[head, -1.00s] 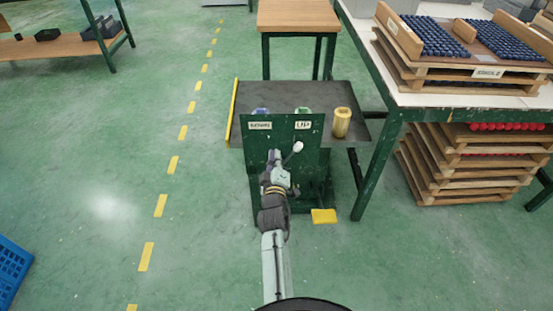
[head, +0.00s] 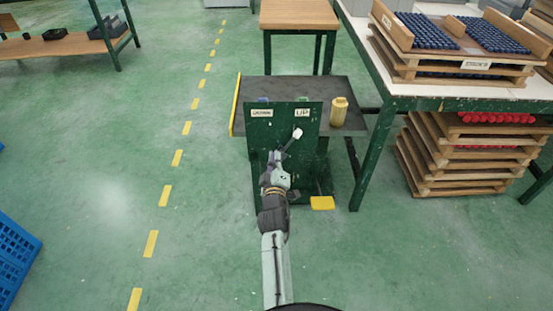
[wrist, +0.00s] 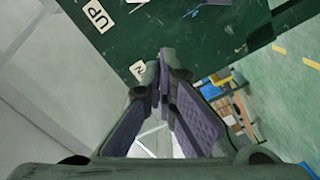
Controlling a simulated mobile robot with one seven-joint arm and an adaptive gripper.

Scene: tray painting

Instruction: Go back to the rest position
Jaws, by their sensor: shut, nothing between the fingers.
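My gripper (head: 274,156) is in front of a dark green upright panel (head: 283,141) in the head view, at the end of my raised arm. In the wrist view its two purple-grey fingers (wrist: 165,62) come together at the tips with nothing between them. The panel carries a left label (head: 261,113) and an "UP" label (head: 302,113). A small white-tipped piece (head: 297,133) shows right of the gripper; I cannot tell what it belongs to. In the wrist view the panel (wrist: 190,30) fills the top, with the "UP" label (wrist: 95,15) at upper left.
A dark table (head: 335,92) with a yellow left edge stands behind the panel, bearing a yellow container (head: 339,111). A workbench (head: 440,104) with trays is at right, above stacked wooden trays (head: 425,170). A yellow pedal-like piece (head: 322,203) lies low.

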